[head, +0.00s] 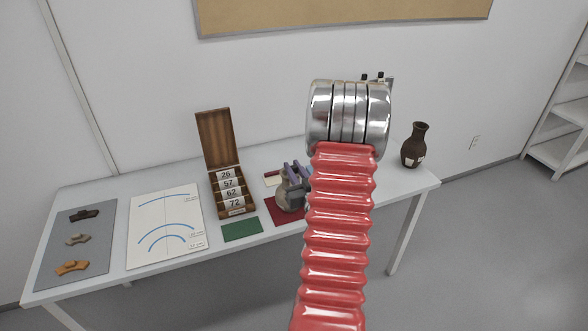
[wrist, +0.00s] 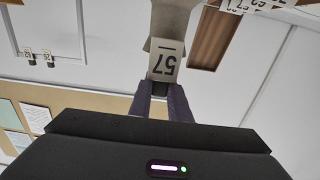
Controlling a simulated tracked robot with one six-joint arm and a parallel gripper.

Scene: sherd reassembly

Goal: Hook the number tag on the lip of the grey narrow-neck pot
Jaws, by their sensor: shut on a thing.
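The grey narrow-neck pot (head: 290,194) stands on a dark red mat (head: 280,210) in the head view, partly hidden by my arm and gripper. My gripper (head: 297,172), with its purple fingers, is at the pot's upper part. In the wrist view my gripper (wrist: 160,95) is shut on a pale number tag (wrist: 163,62) that reads 57, upside down in that picture. The pot (wrist: 174,18) shows just beyond the tag, and the tag overlaps its edge. I cannot tell whether the tag touches or hangs on the lip.
An open wooden box (head: 233,196) with numbers 26, 57, 62 and 72 stands left of the pot. A green mat (head: 241,229), a white sheet with blue arcs (head: 165,225) and a grey mat with sherds (head: 75,246) lie left. A dark brown pot (head: 414,149) stands right.

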